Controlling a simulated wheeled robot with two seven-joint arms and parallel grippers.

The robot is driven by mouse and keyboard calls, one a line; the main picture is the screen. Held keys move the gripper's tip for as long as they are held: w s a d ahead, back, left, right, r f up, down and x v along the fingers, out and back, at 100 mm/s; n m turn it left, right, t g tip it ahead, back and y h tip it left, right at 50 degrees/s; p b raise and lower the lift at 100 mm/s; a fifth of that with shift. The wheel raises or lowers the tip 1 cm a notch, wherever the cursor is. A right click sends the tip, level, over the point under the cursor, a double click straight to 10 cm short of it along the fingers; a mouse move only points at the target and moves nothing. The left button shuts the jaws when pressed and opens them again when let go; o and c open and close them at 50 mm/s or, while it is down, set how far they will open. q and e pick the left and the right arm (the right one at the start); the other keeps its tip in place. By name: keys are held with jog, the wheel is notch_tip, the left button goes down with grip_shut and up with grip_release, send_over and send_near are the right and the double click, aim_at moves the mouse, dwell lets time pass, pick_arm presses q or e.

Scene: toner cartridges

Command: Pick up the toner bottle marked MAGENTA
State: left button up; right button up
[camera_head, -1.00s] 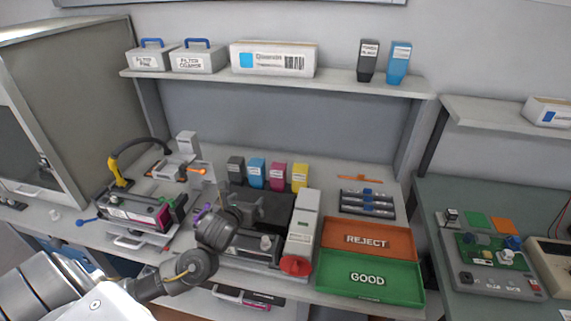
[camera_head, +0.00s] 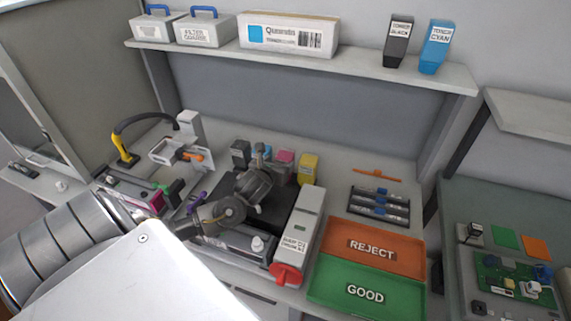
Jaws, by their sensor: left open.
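The magenta toner bottle (camera_head: 284,160) stands upright in the row of toner bottles at the back of the bench, between the blue one and the yellow bottle (camera_head: 308,169). Its lower part is hidden behind my left arm, and its label is too small to read. My left gripper (camera_head: 260,152) is open, just left of the magenta bottle and in front of the blue one, which it mostly covers. I cannot tell whether it touches either bottle. The black bottle (camera_head: 240,153) stands at the row's left end. My right gripper is not in view.
A grey machine with a red knob (camera_head: 287,273) stands right of my arm. The orange REJECT tray (camera_head: 405,263) and green GOOD tray (camera_head: 330,290) lie further right. Black and cyan toner bottles (camera_head: 435,50) stand on the shelf (camera_head: 350,71) above.

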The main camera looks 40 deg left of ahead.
aim_at(281, 158)
pick_arm(q)
jog(key=shift+w+a+f, duration=0.1)
jog(key=shift+w, duration=0.15)
jog(key=shift+s, duration=0.1)
jog(key=shift+w+a+p, duration=0.1)
jog(key=shift+w+p, duration=0.15)
jog(key=shift+p, duration=0.15)
jog(key=p+x, duration=0.1)
jog(key=x, duration=0.2)
jog(key=shift+w+a, duration=0.1)
jog(key=shift+w, duration=0.25)
jog(key=shift+w+a+f+p, duration=0.15)
jog(key=shift+w+f+p, duration=0.05)
jog(key=shift+w+p, duration=0.15)
jog(key=c, duration=1.2)
jog(key=shift+o, duration=0.2)
jog(key=shift+r, duration=0.1)
